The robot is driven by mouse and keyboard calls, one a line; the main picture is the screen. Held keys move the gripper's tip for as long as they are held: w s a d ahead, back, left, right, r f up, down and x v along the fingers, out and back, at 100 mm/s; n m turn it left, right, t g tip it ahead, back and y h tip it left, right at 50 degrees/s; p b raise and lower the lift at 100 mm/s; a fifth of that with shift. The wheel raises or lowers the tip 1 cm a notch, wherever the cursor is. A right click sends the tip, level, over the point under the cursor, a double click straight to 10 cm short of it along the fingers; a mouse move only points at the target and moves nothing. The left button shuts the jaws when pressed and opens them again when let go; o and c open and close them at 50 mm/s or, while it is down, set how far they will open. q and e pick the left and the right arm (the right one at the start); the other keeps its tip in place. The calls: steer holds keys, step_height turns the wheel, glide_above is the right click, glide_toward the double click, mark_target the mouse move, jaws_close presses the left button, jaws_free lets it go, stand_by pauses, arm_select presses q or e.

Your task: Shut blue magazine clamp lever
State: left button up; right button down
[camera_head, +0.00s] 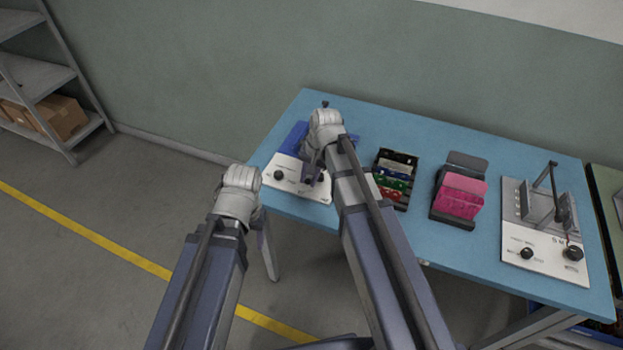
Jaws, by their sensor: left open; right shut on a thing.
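The blue magazine (297,137) sits at the left end of the table, on a fixture with a white panel (291,172). A small dark knob (325,103) shows just above my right gripper; it looks like the top of the clamp lever. My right gripper (313,165) is over this fixture and shut on what appears to be the lever. The wrist and arm hide most of the lever and part of the magazine. My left gripper (240,178) is open and empty, off the table's left front edge; its fingers are mostly hidden.
On the blue table (400,127) stand a dark bin of green and red parts (392,184), a dark holder with pink pieces (461,195) and a second white fixture with a raised lever (544,228). A shelf (37,80) with cardboard boxes stands far left.

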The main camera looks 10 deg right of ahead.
mark_target(312, 189)
steer(key=shift+w+a+m, duration=0.1)
steer(key=shift+w+m, duration=0.1)
steer(key=shift+m, duration=0.3)
steer(key=shift+w, duration=0.1)
steer(key=c, duration=0.7)
jaws_free()
steer(key=p+v, duration=0.7)
steer(key=v, duration=0.1)
steer(key=shift+p, duration=0.35)
steer(key=shift+a+f, duration=0.1)
